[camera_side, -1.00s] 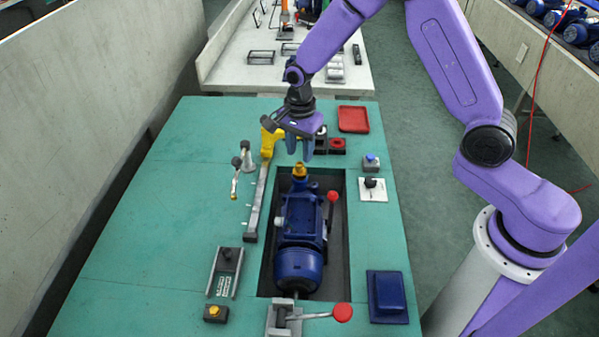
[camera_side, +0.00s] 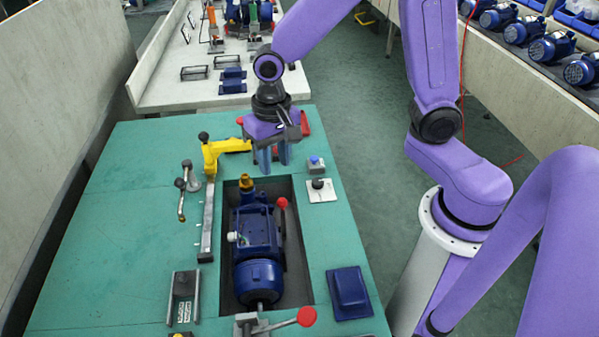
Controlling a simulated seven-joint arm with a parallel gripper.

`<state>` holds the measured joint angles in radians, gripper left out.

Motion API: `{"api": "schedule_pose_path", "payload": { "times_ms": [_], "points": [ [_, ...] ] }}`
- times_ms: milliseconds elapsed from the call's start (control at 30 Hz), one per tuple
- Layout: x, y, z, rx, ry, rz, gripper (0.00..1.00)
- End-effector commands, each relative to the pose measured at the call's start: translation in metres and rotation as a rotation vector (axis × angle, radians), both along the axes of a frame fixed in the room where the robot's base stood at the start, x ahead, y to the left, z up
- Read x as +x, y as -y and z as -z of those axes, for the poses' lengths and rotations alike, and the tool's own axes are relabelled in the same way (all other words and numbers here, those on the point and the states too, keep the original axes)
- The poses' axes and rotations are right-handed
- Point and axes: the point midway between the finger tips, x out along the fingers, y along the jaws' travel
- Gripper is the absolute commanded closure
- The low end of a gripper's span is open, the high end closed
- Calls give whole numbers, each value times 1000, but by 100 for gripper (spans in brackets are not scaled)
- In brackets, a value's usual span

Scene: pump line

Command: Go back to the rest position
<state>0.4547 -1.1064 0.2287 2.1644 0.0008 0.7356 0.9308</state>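My gripper (camera_side: 274,157) hangs above the back end of the green work table (camera_side: 110,215), fingers pointing down. Its two fingers are apart, with nothing seen held between them. It is behind and to the right of the brass-yellow fitting (camera_side: 246,183) on the blue pump (camera_side: 257,238), and apart from it. The pump lies in the dark recess in the table. The gripper partly hides a red tray (camera_side: 305,124) and small red-topped parts behind it.
A yellow clamp arm (camera_side: 224,149) stands left of my gripper. Red-knobbed levers (camera_side: 306,316) are beside and before the pump. A blue block (camera_side: 348,292) lies front right. A blue-topped button (camera_side: 315,162) sits right of the recess. The table's left side is largely clear.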

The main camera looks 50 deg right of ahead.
Motion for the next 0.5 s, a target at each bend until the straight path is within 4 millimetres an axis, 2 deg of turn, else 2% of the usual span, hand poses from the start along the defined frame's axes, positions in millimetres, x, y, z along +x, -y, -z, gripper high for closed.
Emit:
{"api": "schedule_pose_path", "payload": {
  "times_ms": [33,200,500],
  "points": [
    [-15,2,-8,3,5,-97,62],
    [-66,12,-26,4,12,-444,62],
    [-150,44,-46,2,23,-1039,62]
  ]
}}
